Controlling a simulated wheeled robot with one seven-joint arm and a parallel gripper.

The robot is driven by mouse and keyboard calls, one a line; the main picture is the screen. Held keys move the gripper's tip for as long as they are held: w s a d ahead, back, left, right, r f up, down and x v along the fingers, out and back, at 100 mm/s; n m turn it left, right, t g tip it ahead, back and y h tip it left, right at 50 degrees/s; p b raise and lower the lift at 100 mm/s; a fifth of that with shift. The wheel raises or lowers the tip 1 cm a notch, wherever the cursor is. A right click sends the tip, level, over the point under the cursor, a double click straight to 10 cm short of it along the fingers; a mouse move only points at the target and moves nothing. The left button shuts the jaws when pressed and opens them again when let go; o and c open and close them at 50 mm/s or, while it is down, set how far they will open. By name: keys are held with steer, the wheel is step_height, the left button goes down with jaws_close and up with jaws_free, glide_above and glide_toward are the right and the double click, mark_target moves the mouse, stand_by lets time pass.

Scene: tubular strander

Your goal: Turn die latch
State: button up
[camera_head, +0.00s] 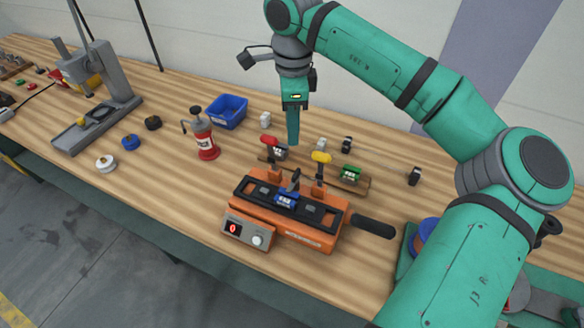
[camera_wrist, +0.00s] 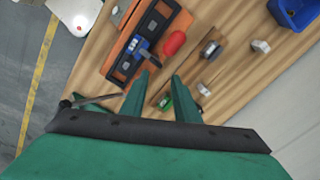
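The orange machine (camera_head: 322,240) with a black top plate stands on the bench; it also shows in the wrist view (camera_wrist: 181,22). A blue die block (camera_head: 285,199) sits in the middle of its top, with a small dark lever (camera_head: 294,181) standing beside it. I cannot tell for sure which part is the die latch. A red-handled lever (camera_head: 270,142) and a yellow-handled lever (camera_head: 321,157) stand upright behind the plate. My gripper (camera_head: 293,142) points down above the bench, behind the machine. In the wrist view its fingers (camera_wrist: 163,82) are apart, with nothing held between them.
Behind the machine lies a wooden rack (camera_head: 347,184) with small blocks, one green (camera_head: 350,174). A red and grey bottle-like tool (camera_head: 204,138) and a blue bin (camera_head: 226,111) stand to the left. A black handle (camera_head: 373,226) sticks out at the machine's right.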

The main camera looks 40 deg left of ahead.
steer(key=shift+r, duration=0.1)
stand_by(0.3)
step_height(320, 180, up, 11)
steer(key=shift+d+f, duration=0.15)
steer(key=shift+f, duration=0.05)
steer(key=shift+s, duration=0.15)
stand_by(0.3)
